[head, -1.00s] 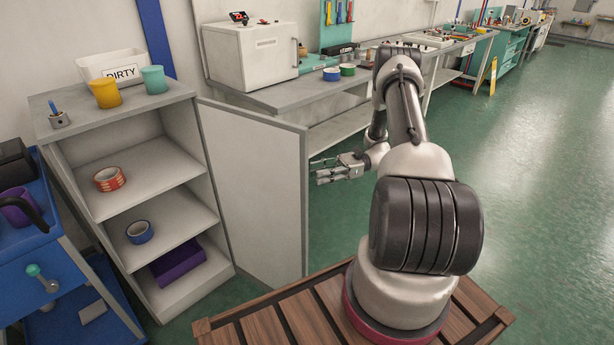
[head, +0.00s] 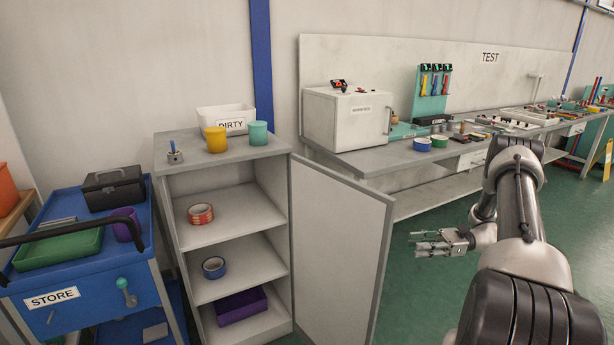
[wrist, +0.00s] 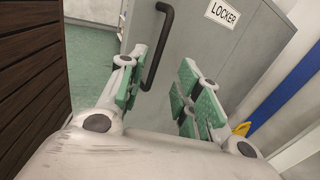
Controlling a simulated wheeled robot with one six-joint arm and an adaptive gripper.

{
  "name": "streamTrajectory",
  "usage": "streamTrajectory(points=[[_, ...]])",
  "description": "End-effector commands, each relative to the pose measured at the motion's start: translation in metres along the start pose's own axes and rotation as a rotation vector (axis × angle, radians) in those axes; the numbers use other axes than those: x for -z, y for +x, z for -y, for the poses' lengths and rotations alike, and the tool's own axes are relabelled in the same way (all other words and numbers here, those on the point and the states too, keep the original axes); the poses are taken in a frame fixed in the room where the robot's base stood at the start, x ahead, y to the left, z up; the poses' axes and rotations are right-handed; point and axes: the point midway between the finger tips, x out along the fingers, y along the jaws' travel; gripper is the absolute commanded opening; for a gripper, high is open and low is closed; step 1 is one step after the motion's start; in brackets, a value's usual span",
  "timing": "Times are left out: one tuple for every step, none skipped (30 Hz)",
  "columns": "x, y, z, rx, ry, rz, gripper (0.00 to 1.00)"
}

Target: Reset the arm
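My gripper (head: 444,243) is at the end of my arm, right of the open locker door in the head view. In the wrist view my gripper (wrist: 158,85) has its green-padded fingers spread apart with nothing held between them. Behind them is the outside of the grey locker door (wrist: 205,60), with a dark handle and a LOCKER label. In the head view the locker door (head: 335,255) stands open. My gripper looks apart from the handle, though the exact distance cannot be told.
The open locker (head: 235,262) holds a red tape roll (head: 200,214), a blue tape roll (head: 214,267) and a purple box (head: 241,304). Cups and a DIRTY bin (head: 228,118) stand on top. A blue STORE cart (head: 75,290) is at left. A bench (head: 400,155) runs behind.

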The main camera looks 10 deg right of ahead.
Motion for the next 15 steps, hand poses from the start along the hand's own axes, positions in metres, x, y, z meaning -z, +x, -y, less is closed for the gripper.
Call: streamTrajectory(points=[[0.005,0.000,0.002,0.007,-0.019,-0.023,0.34],[0.011,-0.001,0.001,0.004,-0.032,-0.049,0.34],[0.021,-0.002,-0.004,-0.004,-0.039,-0.082,0.34],[0.028,-0.001,-0.011,-0.014,-0.038,-0.105,0.34],[0.036,0.001,-0.018,-0.026,-0.033,-0.126,0.34],[0.046,0.003,-0.031,-0.045,-0.026,-0.152,0.34],[0.052,0.004,-0.042,-0.064,-0.023,-0.178,0.34],[0.053,0.003,-0.054,-0.092,-0.027,-0.218,0.34],[0.049,0.001,-0.067,-0.131,-0.045,-0.271,0.34],[0.044,0.001,-0.073,-0.157,-0.060,-0.304,0.34],[0.039,0.000,-0.078,-0.184,-0.074,-0.333,0.34],[0.032,-0.001,-0.085,-0.219,-0.096,-0.371,0.34],[0.025,-0.001,-0.089,-0.245,-0.112,-0.400,0.34],[0.019,-0.002,-0.094,-0.272,-0.130,-0.427,0.34],[0.008,-0.003,-0.099,-0.308,-0.157,-0.465,0.34]])
